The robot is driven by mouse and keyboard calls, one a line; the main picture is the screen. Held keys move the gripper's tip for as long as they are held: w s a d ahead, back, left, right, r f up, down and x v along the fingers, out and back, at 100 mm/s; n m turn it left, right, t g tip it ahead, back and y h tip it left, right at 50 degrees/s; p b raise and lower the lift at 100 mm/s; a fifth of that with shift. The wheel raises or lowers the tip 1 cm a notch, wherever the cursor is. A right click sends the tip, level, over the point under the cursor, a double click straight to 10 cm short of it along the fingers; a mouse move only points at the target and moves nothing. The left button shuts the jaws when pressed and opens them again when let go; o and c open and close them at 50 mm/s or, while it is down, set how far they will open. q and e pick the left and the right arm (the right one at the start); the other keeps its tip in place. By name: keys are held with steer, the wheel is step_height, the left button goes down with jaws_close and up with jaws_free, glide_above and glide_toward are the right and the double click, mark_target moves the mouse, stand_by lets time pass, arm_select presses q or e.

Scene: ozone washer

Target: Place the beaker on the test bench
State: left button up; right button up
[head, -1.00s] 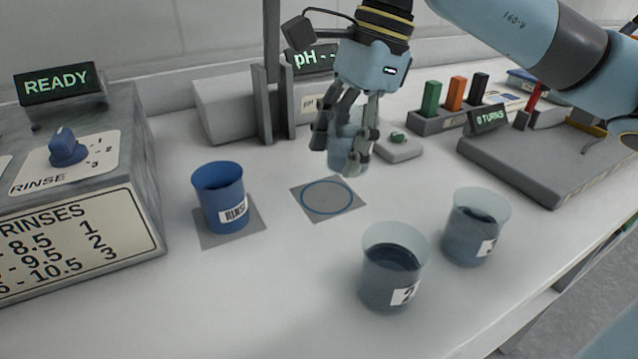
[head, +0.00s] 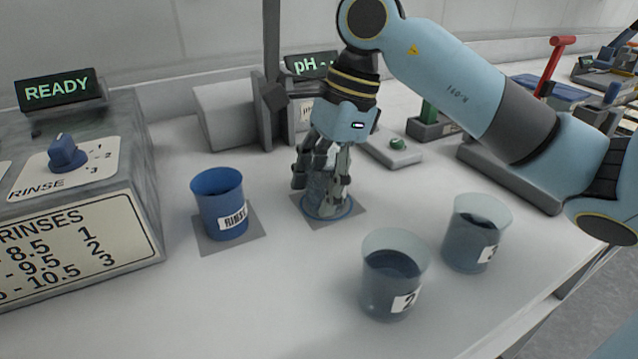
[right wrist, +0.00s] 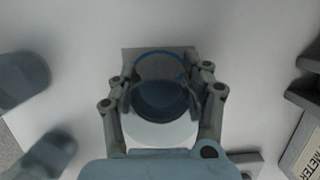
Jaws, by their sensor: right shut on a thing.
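A clear beaker (head: 320,190) with dark liquid is between the fingers of my right gripper (head: 321,188), which is shut on it. It stands upright at the grey square mat with a blue ring (head: 352,211); whether its base touches the mat I cannot tell. In the right wrist view the beaker (right wrist: 160,103) sits between the two fingers (right wrist: 162,98), with the blue ring edge showing just beyond it. The fingers hide much of the beaker in the head view. My left gripper is not in view.
A blue RINSE beaker (head: 219,205) stands left on its own grey mat. Two clear beakers with dark liquid, one labelled 2 (head: 391,275) and another (head: 477,233), stand at the front right. The pH meter (head: 310,66) is behind. A rinse box (head: 80,190) is at the left.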

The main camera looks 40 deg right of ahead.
steer(key=o, duration=1.5)
steer(key=shift+c, duration=0.2)
steer(key=v, duration=1.2)
steer(key=shift+p, duration=0.35)
steer(key=shift+s, duration=0.1)
